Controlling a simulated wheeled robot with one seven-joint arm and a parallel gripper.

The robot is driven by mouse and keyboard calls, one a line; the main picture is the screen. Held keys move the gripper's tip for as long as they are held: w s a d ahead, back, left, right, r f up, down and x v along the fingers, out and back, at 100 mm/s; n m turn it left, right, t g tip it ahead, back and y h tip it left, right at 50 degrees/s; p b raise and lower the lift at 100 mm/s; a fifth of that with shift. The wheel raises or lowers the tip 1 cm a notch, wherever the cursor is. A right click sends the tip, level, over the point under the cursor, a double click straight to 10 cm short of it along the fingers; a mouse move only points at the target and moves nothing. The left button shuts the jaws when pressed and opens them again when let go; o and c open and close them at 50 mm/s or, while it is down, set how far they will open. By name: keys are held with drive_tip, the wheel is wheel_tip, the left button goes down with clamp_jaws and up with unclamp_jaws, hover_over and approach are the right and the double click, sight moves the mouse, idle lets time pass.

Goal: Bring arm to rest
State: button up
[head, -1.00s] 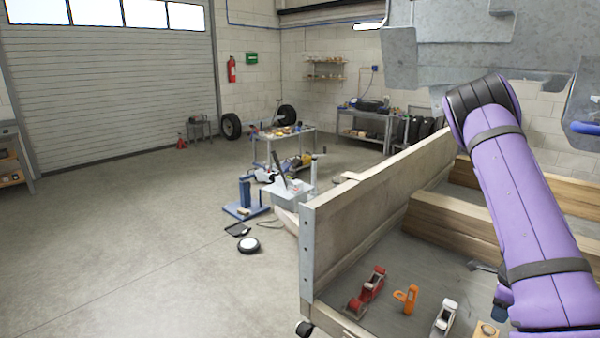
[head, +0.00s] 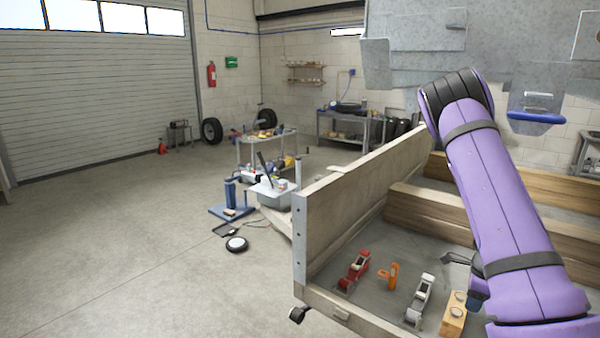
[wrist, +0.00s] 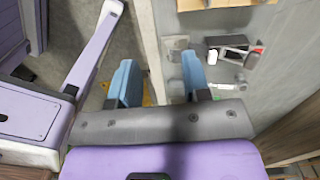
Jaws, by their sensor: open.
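My arm (head: 493,190) is purple with dark bands. It rises at the right of the head view, bends at a dark elbow and hides part of the wooden-walled trailer bed (head: 350,205). In the wrist view my gripper (wrist: 160,82) has two blue fingers spread apart with nothing held between them. The edge of a pale panel runs behind the gap. In the head view the gripper is mostly hidden by the arm; only dark and blue parts show beside it, low on the right.
A red tool (head: 354,270), an orange tool (head: 389,276), a white-and-grey tool (head: 420,299) and a wooden block (head: 453,315) sit in the trailer's near end. A grey metal panel (head: 425,45) hangs above the arm. Open floor (head: 120,245) lies left, with a cart (head: 266,150) beyond.

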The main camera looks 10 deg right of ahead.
drive_tip(key=a+r+n+t+y, duration=0.1)
drive_tip(key=a+r+n+y, duration=0.1)
drive_tip(key=a+r+n, duration=0.7)
drive_tip(key=a+r+n+t+y, duration=0.1)
drive_tip(key=a+r+n, duration=0.3)
drive_tip(key=a+r, duration=0.9)
drive_tip(key=s+a+r+n+t+h, duration=0.1)
drive_tip(key=s+a+r+n, duration=0.2)
drive_tip(key=s+r+n, duration=0.4)
drive_tip(key=s+a+r+n+t+h, duration=0.2)
drive_tip(key=s+a+r+n, duration=0.2)
drive_tip(key=s+r+n, duration=0.3)
drive_tip(key=s+r, duration=0.4)
drive_tip(key=s, duration=0.1)
drive_tip(key=shift+s+a, duration=0.15)
drive_tip(key=shift+s, duration=0.3)
drive_tip(key=shift+c, duration=0.4)
drive_tip(key=shift+w, duration=0.15)
